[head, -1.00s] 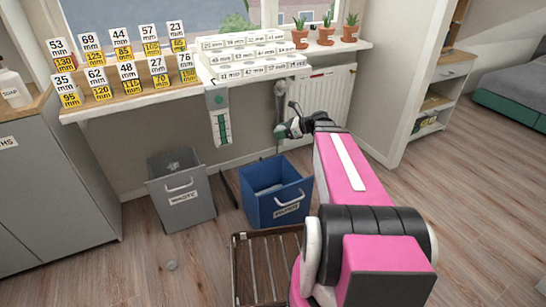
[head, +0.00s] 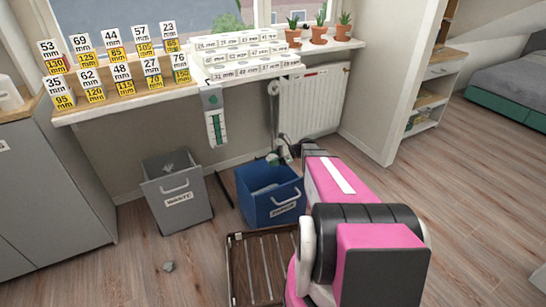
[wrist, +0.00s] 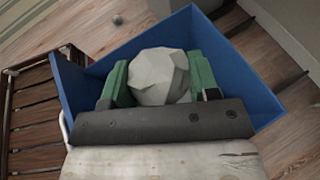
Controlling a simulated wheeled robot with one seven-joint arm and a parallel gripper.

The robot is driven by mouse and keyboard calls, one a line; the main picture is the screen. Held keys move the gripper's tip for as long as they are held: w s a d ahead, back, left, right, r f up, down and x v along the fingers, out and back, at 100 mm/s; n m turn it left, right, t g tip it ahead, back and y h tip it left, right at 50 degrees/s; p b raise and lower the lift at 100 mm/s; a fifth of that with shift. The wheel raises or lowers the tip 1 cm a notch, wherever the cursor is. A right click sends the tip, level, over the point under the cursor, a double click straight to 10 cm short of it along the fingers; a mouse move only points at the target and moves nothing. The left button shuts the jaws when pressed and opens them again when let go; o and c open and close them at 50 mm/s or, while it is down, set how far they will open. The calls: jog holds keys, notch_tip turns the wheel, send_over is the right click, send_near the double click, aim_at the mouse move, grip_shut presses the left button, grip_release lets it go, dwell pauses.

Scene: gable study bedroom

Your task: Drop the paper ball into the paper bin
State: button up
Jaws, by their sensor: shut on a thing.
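In the wrist view, my gripper (wrist: 158,82) has green fingers shut on a pale, crumpled paper ball (wrist: 160,72). The ball is held over the opening of the blue paper bin (wrist: 232,62), whose walls show around it. In the head view, the blue bin (head: 283,212) stands on the floor below the window sill, with a white label and handle on its front and some pale content inside. My gripper is low behind the bin's back right rim in that view, and the ball cannot be made out there.
A grey waste bin (head: 178,207) stands left of the blue bin. A slatted wooden crate (head: 262,270) is in front of it. A small crumpled piece (head: 168,266) lies on the floor. A radiator (head: 312,103) and a sill with number cards are behind.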

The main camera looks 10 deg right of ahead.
jog(key=shift+f, duration=1.8)
jog(key=o, duration=1)
jog(key=v, duration=1.1)
jog(key=shift+a, duration=0.15)
